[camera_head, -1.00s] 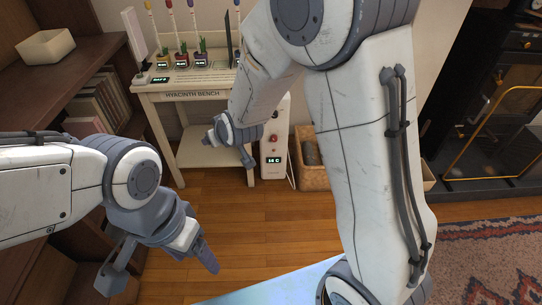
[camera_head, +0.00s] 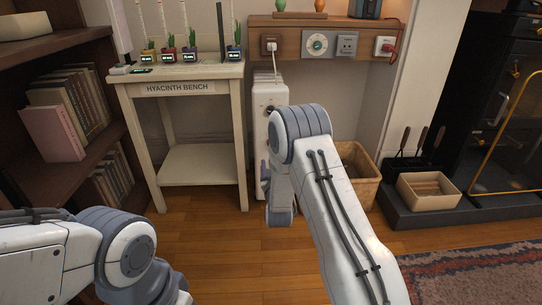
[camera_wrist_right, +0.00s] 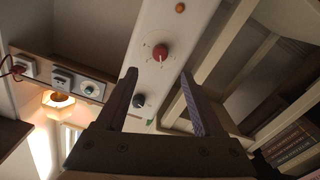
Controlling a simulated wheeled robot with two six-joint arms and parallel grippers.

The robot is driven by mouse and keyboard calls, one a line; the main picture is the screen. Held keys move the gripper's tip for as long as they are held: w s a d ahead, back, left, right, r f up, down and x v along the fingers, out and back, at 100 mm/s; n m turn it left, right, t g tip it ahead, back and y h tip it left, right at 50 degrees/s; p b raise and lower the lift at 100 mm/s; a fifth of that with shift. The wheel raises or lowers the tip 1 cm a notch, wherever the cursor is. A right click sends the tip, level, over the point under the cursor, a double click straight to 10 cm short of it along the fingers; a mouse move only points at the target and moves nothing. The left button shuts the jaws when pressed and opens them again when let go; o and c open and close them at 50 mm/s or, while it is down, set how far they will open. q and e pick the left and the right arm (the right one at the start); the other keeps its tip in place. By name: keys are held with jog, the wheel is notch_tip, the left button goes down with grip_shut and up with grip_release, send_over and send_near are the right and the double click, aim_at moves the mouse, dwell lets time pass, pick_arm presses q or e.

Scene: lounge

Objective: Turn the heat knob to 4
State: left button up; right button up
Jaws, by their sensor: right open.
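The white heater (camera_head: 262,95) stands on the floor beside the bench, partly hidden by my right arm in the head view. In the right wrist view, its front (camera_wrist_right: 172,22) carries a red knob (camera_wrist_right: 160,52) with a pale pointer and small marks around it; the numbers are too small to read. A black knob (camera_wrist_right: 138,100) sits on the same front. My right gripper (camera_wrist_right: 158,73) is open, its fingers on either side of the heater front in the picture, with no visible contact with the red knob. My left gripper is out of view.
The hyacinth bench (camera_head: 180,88) with potted plants stands left of the heater. A wicker basket (camera_head: 358,185) is close on the right. Above is a wooden wall shelf (camera_head: 385,24) with a dial panel (camera_head: 318,43) and sockets. Wood floor in front is clear.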

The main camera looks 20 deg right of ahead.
jog(key=b+x, duration=0.4)
jog(key=x, duration=0.5)
jog(key=shift+w+b, duration=0.35)
grip_shut()
